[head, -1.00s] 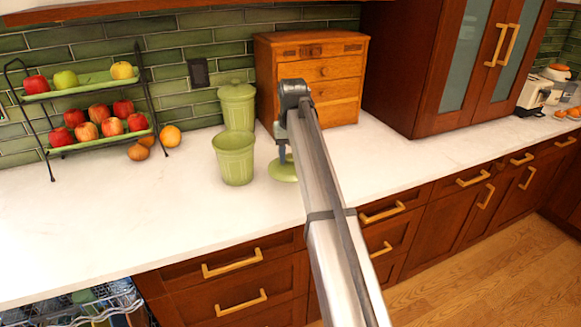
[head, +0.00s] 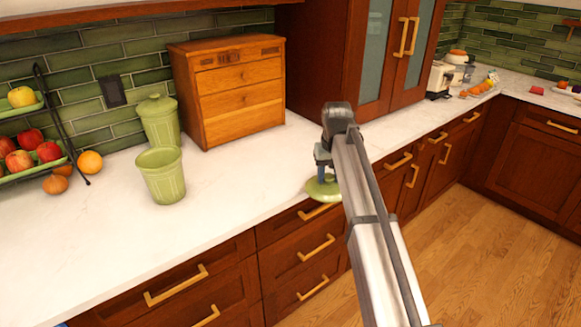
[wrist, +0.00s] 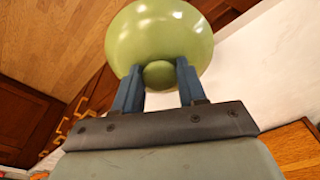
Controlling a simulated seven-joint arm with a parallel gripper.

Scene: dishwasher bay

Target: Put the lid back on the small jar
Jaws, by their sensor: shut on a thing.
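The small jar (head: 163,178) is green, ribbed and open at the top. It stands upright on the counter, left of centre in the head view. My gripper (head: 322,172) is shut on the round green lid (head: 323,190) by its knob. In the wrist view, the knob is between the two blue fingers (wrist: 158,76) and the lid (wrist: 160,32) spreads out beyond them. In the head view, the lid appears over the counter's front edge, well to the right of the jar and apart from it.
A taller green jar (head: 158,122) with its own lid on stands just behind the small jar. A wooden drawer box (head: 240,95) stands to its right. A fruit rack (head: 62,130) and loose oranges (head: 90,162) are at left. The counter (head: 235,185) between jar and gripper is clear.

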